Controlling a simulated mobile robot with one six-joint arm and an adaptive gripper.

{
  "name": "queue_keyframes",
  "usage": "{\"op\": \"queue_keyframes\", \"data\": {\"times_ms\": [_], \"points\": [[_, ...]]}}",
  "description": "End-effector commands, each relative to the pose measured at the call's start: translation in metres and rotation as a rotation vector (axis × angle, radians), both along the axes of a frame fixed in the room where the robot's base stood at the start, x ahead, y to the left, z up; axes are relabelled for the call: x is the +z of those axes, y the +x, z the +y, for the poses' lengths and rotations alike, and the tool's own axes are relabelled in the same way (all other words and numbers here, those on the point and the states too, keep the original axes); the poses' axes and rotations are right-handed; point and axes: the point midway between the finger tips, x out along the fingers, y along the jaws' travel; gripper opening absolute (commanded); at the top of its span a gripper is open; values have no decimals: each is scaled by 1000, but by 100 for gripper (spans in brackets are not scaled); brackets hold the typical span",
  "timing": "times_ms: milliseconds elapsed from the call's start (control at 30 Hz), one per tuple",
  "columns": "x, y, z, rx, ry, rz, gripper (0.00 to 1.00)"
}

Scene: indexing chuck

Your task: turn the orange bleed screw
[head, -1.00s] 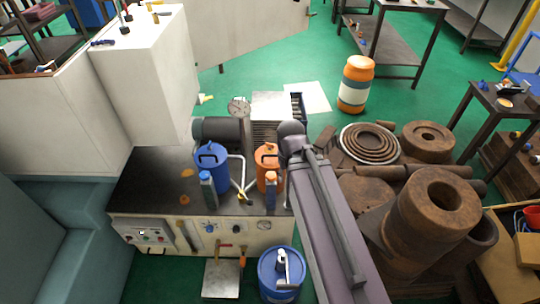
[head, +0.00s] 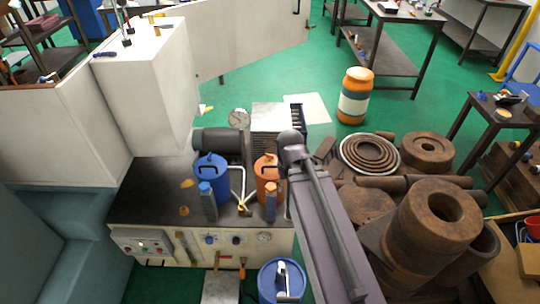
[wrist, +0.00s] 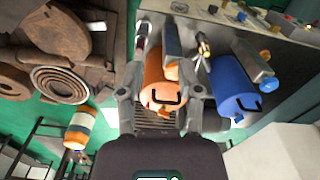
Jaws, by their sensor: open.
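I cannot single out the orange bleed screw for certain in either view. An orange canister (head: 267,175) with a black handle stands on the dark bench top, left of my arm. In the wrist view the orange canister (wrist: 158,84) shows between the two fingers. My gripper (wrist: 162,78) is open, its fingers apart on either side of the canister in the picture; contact cannot be told. In the head view my arm hides the gripper. A small orange handle (head: 242,268) hangs on the bench front.
A blue canister (head: 211,174) stands left of the orange one, with slim bottles in front. A gauge (head: 239,118) and a dark motor (head: 218,144) are behind. Rusty round parts (head: 440,210) crowd the right. A blue drum (head: 281,282) stands in front. Green floor is open behind.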

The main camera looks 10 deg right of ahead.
Motion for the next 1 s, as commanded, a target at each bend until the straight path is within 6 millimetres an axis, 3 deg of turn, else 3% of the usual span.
{"op": "queue_keyframes", "data": {"times_ms": [267,800,1000], "points": [[3,64,2,177,0,0,46],[10,237,2,750,0,0,46],[11,270,3,880,0,-1,46]]}}
